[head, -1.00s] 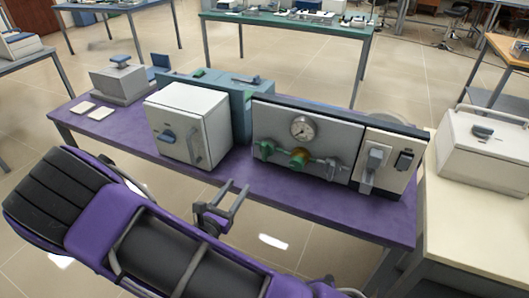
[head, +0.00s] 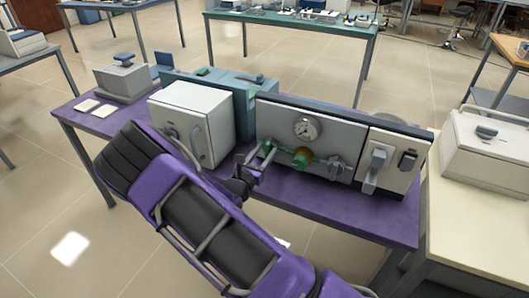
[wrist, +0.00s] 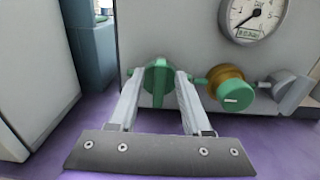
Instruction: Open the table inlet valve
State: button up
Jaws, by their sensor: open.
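A grey panel (head: 283,120) on the purple table carries a row of valves under a round gauge (head: 306,128). In the wrist view, a green valve handle (wrist: 159,82) at the left end of the row stands upright. A brass valve with a green knob (wrist: 236,95) is right of it, then a grey valve (wrist: 290,92). No readable label shows which is the table inlet valve. My gripper (wrist: 161,76) is open, with one fingertip on each side of the green handle. Contact cannot be told. In the head view my gripper (head: 260,156) partly hides this handle.
A white box furnace (head: 190,120) stands close to the left of my gripper. A white switch panel (head: 390,160) adjoins the valve panel on the right. The purple table's (head: 370,213) front strip is clear. A pale bench (head: 475,215) stands at the right.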

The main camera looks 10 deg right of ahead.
grip_shut()
dwell(0.3)
jog(key=shift+d+m, duration=0.1)
jog(key=shift+m, duration=0.2)
jog(key=m+b, duration=0.1)
jog(key=m, duration=0.2)
jog(key=m+b, duration=0.1)
jog(key=shift+s+d+f+m+b, duration=0.15)
jog(key=shift+d+f+m+b, duration=0.1)
jog(key=shift+d+m+b, duration=0.05)
jog(key=shift+s+d+f+m+b, duration=0.1)
jog(key=shift+d+f+m+b, duration=0.1)
jog(key=shift+m+b, duration=1.45)
jog(key=shift+s+d+f+m+b, duration=0.15)
jog(key=shift+m+b, duration=0.55)
jog(key=shift+m, duration=1.85)
jog(key=shift+s+d+f+m+b, duration=0.1)
jog(key=shift+f+m+b, duration=0.1)
jog(key=shift+m+b, duration=1.45)
jog(key=shift+a+m+p, duration=0.1)
jog(key=shift+m+p, duration=0.35)
jog(key=shift+m, duration=0.2)
